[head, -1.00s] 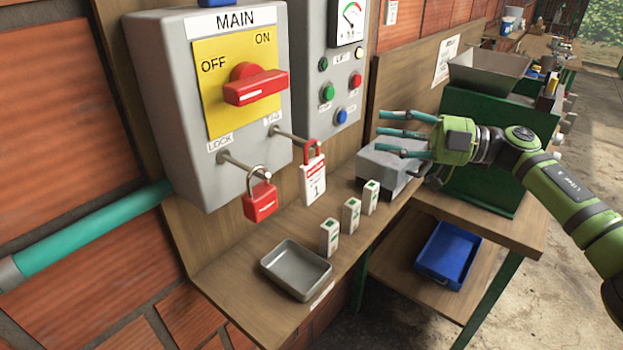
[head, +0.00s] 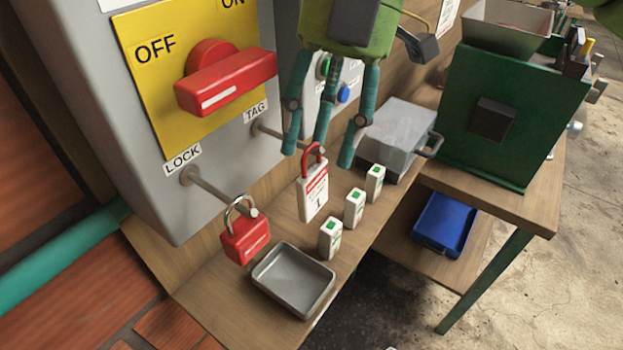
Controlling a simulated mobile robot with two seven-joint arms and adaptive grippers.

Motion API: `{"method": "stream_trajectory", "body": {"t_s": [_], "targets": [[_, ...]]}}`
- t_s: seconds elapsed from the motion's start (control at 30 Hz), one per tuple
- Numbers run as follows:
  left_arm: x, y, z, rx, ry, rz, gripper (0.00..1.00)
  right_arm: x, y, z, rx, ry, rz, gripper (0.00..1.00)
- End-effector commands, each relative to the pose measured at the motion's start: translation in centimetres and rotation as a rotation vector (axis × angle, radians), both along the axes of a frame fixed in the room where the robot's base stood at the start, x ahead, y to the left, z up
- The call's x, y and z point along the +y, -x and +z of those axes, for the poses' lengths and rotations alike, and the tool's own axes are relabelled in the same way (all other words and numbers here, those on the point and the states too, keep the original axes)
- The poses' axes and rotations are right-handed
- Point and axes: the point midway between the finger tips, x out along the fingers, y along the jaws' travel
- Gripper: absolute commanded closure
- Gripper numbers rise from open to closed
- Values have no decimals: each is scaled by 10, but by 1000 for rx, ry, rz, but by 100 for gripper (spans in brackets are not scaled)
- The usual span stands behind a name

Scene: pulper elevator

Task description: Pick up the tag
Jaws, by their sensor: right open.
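The tag (head: 313,193) is a white and red card with a red loop at its top and the number 1 on its face. It hangs by the loop from the peg labelled TAG on the grey switch box. My right gripper (head: 319,158) is open and points down, with its teal fingers just above and around the height of the tag's loop. The fingers partly hide the box's right side and the peg's tip area. I cannot tell whether a finger touches the loop. My left gripper is not in view.
A red padlock (head: 246,242) hangs on the LOCK peg left of the tag. A grey tray (head: 293,281) and several small white boxes (head: 354,209) stand on the wooden shelf below. A grey lidded box (head: 395,137) stands behind. The red switch handle (head: 226,84) juts out above.

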Motion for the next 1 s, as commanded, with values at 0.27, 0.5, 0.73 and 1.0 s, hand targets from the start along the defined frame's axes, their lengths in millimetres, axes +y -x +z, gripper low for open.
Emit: {"method": "stream_trajectory", "body": {"t_s": [0.27, 0.5, 0.73, 1.0], "targets": [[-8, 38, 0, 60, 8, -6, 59, 5, 8, -23, 3, -2, -1, 52], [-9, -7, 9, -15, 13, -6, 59, 13, 19, -58, 5, -2, -1, 52], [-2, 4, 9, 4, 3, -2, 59, 17, 24, -73, 2, -5, -1, 52], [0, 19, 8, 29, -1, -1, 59, 17, 24, -73, 2, -5, -1, 92]]}}
